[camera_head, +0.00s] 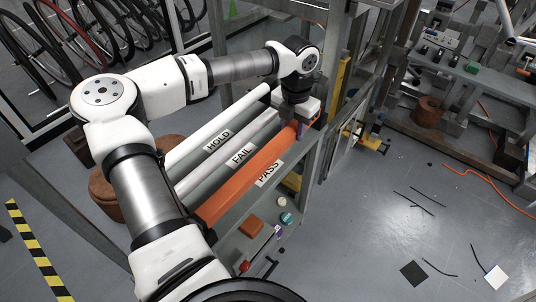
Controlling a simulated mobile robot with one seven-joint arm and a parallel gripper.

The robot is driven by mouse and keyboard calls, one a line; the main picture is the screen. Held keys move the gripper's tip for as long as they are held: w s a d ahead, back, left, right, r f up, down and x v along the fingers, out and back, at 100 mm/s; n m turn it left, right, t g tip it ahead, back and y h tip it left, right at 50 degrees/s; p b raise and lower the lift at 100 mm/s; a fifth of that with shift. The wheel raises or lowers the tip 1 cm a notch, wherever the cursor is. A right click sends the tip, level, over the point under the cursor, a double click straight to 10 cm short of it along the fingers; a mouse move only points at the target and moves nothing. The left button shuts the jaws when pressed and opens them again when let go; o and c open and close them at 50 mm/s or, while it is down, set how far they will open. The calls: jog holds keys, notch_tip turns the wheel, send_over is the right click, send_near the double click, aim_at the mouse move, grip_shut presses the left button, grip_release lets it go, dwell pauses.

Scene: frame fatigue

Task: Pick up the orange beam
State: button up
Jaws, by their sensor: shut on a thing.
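The orange beam (244,179) lies lengthwise along the front of a grey rack, beside the label reading PASS. My gripper (299,126) points down at the beam's far right end. It is shut on the beam there; the fingertips are small and partly hidden by the gripper body. The beam looks level with the rack, and I cannot tell whether it is lifted clear of its support.
Two white beams (215,128) lie parallel behind it, near labels HOLD (218,140) and FAIL (241,154). A grey metal frame (325,120) stands right of my gripper. A lower shelf holds an orange block (251,227). The floor (370,230) at right is mostly open.

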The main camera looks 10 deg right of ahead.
jog(key=shift+r, duration=0.15)
grip_shut()
jog(key=shift+r, duration=1.35)
jog(key=s+d+b, duration=0.2)
jog(key=s+d, duration=0.9)
jog(key=s, duration=0.3)
jog(key=shift+r, duration=0.35)
jog(key=shift+s, duration=0.1)
jog(key=shift+o, duration=2.2)
grip_release()
grip_shut()
